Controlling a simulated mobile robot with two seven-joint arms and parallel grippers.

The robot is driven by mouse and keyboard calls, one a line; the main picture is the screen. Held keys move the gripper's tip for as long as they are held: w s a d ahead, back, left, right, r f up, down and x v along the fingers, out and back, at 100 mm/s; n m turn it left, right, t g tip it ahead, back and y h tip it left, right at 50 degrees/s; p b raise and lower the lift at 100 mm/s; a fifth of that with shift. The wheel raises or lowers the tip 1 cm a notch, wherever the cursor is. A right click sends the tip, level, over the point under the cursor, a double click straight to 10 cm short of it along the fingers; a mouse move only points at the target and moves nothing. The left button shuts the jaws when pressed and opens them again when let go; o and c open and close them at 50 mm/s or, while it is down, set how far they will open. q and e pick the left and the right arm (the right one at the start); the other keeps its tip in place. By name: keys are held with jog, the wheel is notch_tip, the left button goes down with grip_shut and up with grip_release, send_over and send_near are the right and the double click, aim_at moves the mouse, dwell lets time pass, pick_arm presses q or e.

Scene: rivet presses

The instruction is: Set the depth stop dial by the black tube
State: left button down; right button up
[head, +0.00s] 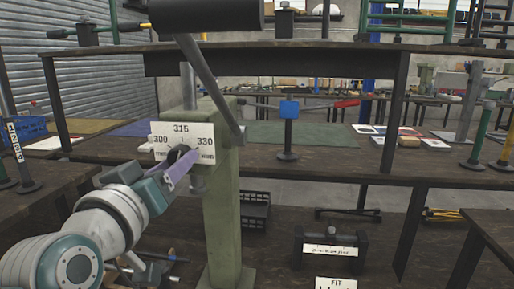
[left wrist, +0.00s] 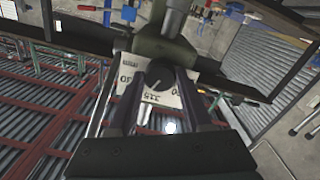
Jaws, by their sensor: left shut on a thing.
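The depth stop dial is a white plate (head: 172,140) marked 300, 315 and 330, with a dark knob (head: 178,154) at its middle, on a green press (head: 222,215). My left gripper (head: 182,163) is at the plate, shut on the knob, and partly hides it. In the left wrist view the two fingers (left wrist: 158,84) stand either side of the dark knob, with the plate (left wrist: 160,97) behind. I cannot make out where the knob points. A thick black cylinder (head: 205,15) crosses the top of the head view above a grey lever. My right gripper is not in view.
A dark bench (head: 270,160) runs behind the press, with a blue-topped stand (head: 289,115) and a red-handled lever (head: 345,103). Low down are a black piece with a white label (head: 330,250) and a FIT sign (head: 336,283). A dark shelf (head: 330,46) spans above.

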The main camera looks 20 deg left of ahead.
pick_arm(q)
jog(key=shift+n+p, duration=0.85)
jog(key=shift+n, duration=1.35)
jog(key=shift+c, duration=1.6)
grip_release()
jog(key=v, duration=1)
jog(key=shift+r+p, duration=0.1)
jog(key=shift+p, duration=0.25)
